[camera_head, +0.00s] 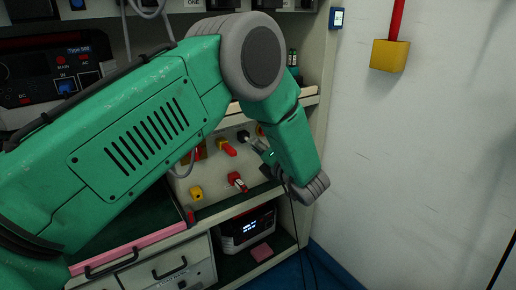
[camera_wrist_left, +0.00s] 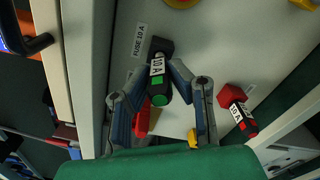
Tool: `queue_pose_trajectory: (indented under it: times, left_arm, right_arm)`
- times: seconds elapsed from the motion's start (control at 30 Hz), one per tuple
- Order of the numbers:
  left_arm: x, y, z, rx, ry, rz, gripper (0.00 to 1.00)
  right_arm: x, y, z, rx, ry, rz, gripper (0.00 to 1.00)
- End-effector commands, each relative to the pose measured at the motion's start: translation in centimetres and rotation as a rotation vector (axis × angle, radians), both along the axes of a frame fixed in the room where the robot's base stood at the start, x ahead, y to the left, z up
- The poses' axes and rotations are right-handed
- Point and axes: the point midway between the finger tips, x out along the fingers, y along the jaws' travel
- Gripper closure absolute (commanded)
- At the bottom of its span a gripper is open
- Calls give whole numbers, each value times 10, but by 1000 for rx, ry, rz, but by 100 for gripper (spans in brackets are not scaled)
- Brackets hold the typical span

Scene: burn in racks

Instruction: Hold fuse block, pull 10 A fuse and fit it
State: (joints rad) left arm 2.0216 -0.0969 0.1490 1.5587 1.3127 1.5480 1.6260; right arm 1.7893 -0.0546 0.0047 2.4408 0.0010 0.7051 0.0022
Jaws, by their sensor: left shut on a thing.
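My left gripper (camera_wrist_left: 165,72) is shut on a black 10 A piece (camera_wrist_left: 158,88) with a white label and a green band. The piece is at the panel, beside the printed words "FUSE 10 A"; I cannot tell whether it is seated. In the head view the left gripper (camera_head: 267,153) is at the right part of the sloped panel, partly hidden by my forearm. A second piece, red and black with a 10 A label (camera_wrist_left: 237,112), sits apart to the right; in the head view it is the red piece (camera_head: 237,182) low on the panel. My right gripper is out of view.
The cream panel (camera_head: 215,180) also bears a red knob (camera_head: 227,147) and a yellow one (camera_head: 196,193). A shelf edge lies above the panel. A small instrument (camera_head: 247,228) stands below. A black cable hangs by the gripper. The white wall (camera_head: 420,150) is at right.

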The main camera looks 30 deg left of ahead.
Motion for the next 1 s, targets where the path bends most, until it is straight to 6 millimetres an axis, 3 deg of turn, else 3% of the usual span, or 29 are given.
queue_pose_trajectory:
  times: [0.9,0.93,0.97,1.0]
  left_arm:
    - [7,18,0,1,-1,2,100]
    - [7,17,0,0,-1,0,73]
    - [7,17,0,0,-1,0,63]
    - [7,17,0,0,-1,0,59]
  right_arm:
    - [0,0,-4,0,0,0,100]
    - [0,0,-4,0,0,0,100]
    - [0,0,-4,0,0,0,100]
    - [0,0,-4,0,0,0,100]
